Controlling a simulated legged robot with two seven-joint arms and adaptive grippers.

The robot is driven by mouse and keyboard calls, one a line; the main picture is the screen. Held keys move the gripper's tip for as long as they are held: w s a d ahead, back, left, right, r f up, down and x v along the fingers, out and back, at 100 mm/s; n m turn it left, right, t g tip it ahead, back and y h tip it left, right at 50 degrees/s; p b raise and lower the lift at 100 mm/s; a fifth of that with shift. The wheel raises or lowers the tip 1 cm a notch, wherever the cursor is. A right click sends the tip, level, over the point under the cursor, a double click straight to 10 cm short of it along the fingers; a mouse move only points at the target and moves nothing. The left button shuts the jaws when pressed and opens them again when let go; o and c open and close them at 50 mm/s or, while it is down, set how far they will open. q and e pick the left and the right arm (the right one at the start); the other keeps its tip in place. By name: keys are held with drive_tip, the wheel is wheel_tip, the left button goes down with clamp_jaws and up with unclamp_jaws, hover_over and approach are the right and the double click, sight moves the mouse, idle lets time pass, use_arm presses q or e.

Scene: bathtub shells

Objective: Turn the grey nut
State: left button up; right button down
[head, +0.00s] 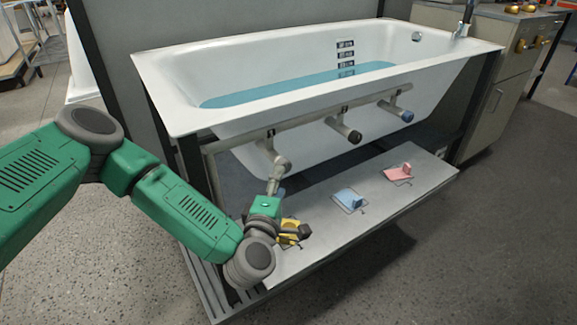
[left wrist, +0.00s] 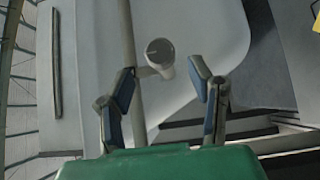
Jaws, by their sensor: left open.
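A pipe (head: 300,122) along the tub's near side carries three short stubs. The left stub ends in a grey nut (head: 282,165). In the left wrist view the nut (left wrist: 159,52) is a round grey end with a darker face, seen beyond and between the finger tips. My left gripper (head: 276,184) is just below the left stub, pointing up at it. It also shows in the left wrist view (left wrist: 163,82), with its two fingers spread apart and nothing between them. The nut looks apart from both fingers. My right gripper is not in view.
A white bathtub (head: 235,125) with blue water stands behind the pipe. The middle stub has a dark end (head: 353,136), the right one a bluish end (head: 407,116). Yellow (head: 291,226), blue (head: 348,198) and pink (head: 399,172) pieces are on the grey platform (head: 375,212) below.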

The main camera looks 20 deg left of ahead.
sight(286, 164)
use_arm(q)
drive_tip(key=w, duration=0.2)
drive_tip(key=w+b, duration=0.1)
drive_tip(key=w, duration=0.2)
drive_tip(key=w+a+b, duration=0.1)
drive_tip(key=w, duration=0.2)
drive_tip(key=shift+a+f, duration=0.1)
drive_tip(key=shift+f, duration=0.05)
drive_tip(key=shift+w+b, duration=0.35)
drive_tip(key=shift+w, duration=0.2)
drive_tip(key=shift+a, duration=0.1)
clamp_jaws()
